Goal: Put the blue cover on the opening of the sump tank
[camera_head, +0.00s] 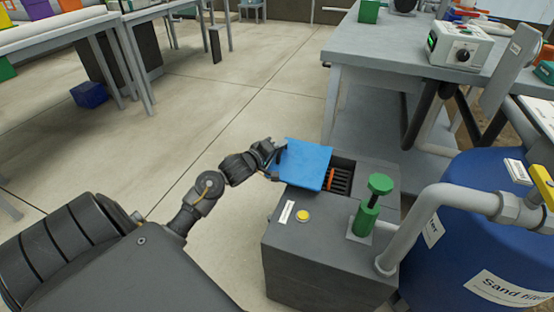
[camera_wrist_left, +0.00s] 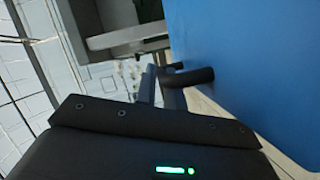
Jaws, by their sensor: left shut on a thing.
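The blue cover (camera_head: 305,165) is a flat square panel at the left end of the sump tank's top. My left gripper (camera_head: 275,160) is shut on the cover at its left edge. In the left wrist view the cover (camera_wrist_left: 260,60) fills the right side, next to the gripper's fingers (camera_wrist_left: 172,88). The sump tank (camera_head: 320,255) is a dark grey box. Its opening (camera_head: 342,180) shows to the right of the cover, with a dark grille and an orange part inside. The cover hides part of the opening; whether it touches the tank top is unclear. My right gripper is not in view.
A yellow button (camera_head: 303,216) sits on the tank top. A blue sand filter (camera_head: 455,250) stands right. A grey bench (camera_head: 400,50) is behind. Open floor lies left.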

